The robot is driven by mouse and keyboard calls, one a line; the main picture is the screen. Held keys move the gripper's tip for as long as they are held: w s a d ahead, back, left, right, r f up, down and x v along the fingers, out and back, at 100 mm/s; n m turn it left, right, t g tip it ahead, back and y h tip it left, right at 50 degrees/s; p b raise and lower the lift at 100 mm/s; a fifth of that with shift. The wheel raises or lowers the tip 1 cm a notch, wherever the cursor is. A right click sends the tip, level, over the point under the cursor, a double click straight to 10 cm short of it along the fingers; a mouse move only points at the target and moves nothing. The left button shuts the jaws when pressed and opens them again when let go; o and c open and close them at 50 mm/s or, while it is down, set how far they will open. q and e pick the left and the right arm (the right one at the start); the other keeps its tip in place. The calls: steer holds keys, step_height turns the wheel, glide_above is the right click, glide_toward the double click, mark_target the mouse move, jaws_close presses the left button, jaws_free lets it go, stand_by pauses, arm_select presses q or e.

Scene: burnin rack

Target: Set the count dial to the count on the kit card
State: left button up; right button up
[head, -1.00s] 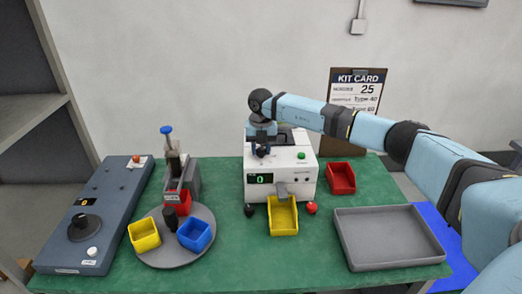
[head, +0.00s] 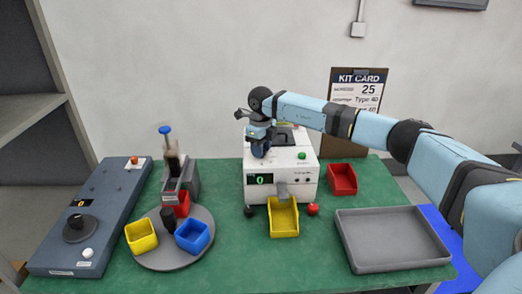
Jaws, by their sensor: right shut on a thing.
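The white counting machine (head: 308,178) stands at the back middle of the green bench, and its small green display (head: 260,180) reads 0. My right gripper (head: 260,152) is at the upper left of its front, shut on what appears to be the count dial, which the fingers mostly hide. The kit card (head: 369,89) stands upright behind the bench at the right and shows the number 25. Its lower lines are partly covered by my right arm. My left gripper is not in view.
A yellow bin (head: 284,220) sits at the machine's chute, with a red bin (head: 342,180) to the right. A grey tray (head: 392,262) lies front right. A turntable (head: 165,262) with bins and a blue-grey panel (head: 112,195) with a black knob are at left.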

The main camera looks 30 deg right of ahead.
steer(key=n, duration=0.3)
steer(key=shift+n+b, duration=0.4)
steer(key=n, duration=0.2)
steer(key=shift+n+b, duration=0.3)
steer(key=n, duration=0.3)
steer(key=shift+r+n+b, duration=0.1)
steer(key=shift+n+b, duration=0.2)
steer(key=shift+n, duration=0.7)
steer(key=o, duration=0.9)
